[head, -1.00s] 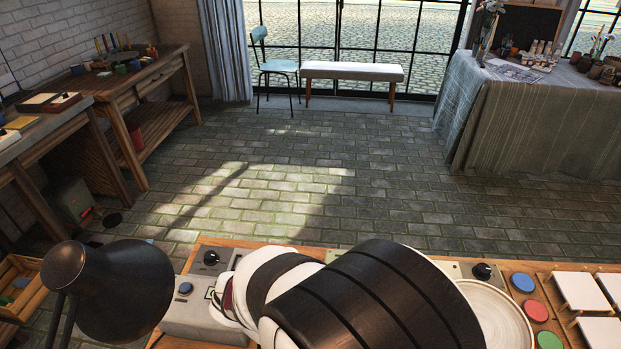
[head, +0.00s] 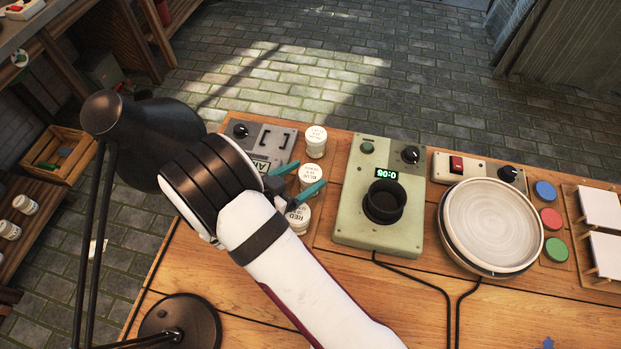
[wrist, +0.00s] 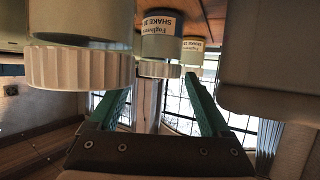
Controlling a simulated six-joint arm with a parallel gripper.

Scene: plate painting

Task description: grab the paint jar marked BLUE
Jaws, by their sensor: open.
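The jar marked BLUE (head: 311,174) is a white, lidded jar, the middle one of a short row on the wooden bench. The jar marked RED (head: 299,218) stands on its near side, and a third white jar (head: 316,141), its name unreadable, on its far side. My gripper (head: 310,176) is open, with one teal finger on each side of the BLUE jar; whether they touch it I cannot tell. In the wrist view, upside down, a middle jar (wrist: 160,46) shows between the fingers, a larger near jar (wrist: 80,68) at left and a farther one (wrist: 193,47) at right.
A grey device (head: 262,141) with a knob is behind my gripper. A green device (head: 350,215) with a black cup stands right of the jars, then a turntable (head: 490,226). A black lamp (head: 150,122) is at left. The bench front is mostly clear.

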